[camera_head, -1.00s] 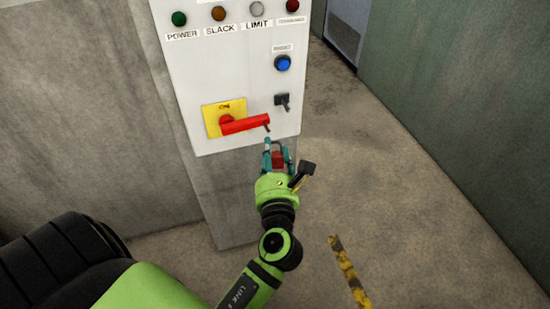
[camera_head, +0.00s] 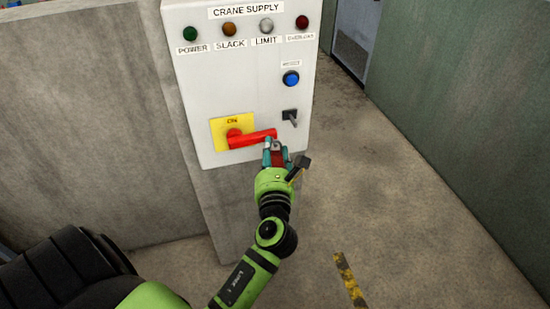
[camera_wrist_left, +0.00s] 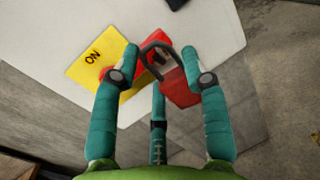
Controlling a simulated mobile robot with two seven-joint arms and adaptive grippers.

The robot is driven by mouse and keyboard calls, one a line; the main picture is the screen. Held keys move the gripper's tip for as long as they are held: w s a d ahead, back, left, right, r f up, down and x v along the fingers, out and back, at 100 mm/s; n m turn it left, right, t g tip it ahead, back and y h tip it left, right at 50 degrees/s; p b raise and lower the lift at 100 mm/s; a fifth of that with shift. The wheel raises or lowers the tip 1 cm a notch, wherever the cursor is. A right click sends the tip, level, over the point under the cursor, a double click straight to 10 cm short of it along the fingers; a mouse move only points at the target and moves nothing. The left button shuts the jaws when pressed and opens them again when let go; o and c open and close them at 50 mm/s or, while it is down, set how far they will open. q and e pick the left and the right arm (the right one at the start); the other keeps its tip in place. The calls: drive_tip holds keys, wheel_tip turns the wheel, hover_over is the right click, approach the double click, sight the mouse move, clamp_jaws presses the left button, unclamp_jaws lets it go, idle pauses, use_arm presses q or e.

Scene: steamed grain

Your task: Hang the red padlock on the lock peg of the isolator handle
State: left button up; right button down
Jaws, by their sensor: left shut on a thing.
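The red padlock (camera_head: 278,154) is held in my left gripper (camera_head: 277,152) at the free end of the red isolator handle (camera_head: 252,138). In the left wrist view the padlock's red body (camera_wrist_left: 179,88) hangs tilted between the fingers of the left gripper (camera_wrist_left: 163,60). Its dark shackle (camera_wrist_left: 158,46) overlaps the handle's end. I cannot tell whether the lock peg is inside the shackle or behind it. The handle points right from its yellow ON plate (camera_head: 220,126), which also shows in the left wrist view (camera_wrist_left: 82,72). My right gripper is out of view.
The white crane supply panel (camera_head: 190,90) carries several lamps, a blue button (camera_head: 291,78) and a black toggle switch (camera_head: 290,116) just above the handle's end. A concrete wall (camera_head: 80,120) stands left. The floor (camera_head: 400,200) to the right is open.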

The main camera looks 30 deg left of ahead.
use_arm(q)
drive_tip(key=shift+w+a, duration=0.35)
drive_tip(key=shift+a, duration=0.05)
drive_tip(key=shift+w+a+f, duration=0.4)
drive_tip(key=shift+a+f, duration=0.05)
drive_tip(key=shift+f, duration=0.05)
drive_tip(key=o, duration=1.4)
drive_tip(key=shift+f, duration=0.1)
drive_tip(key=v, duration=1.2)
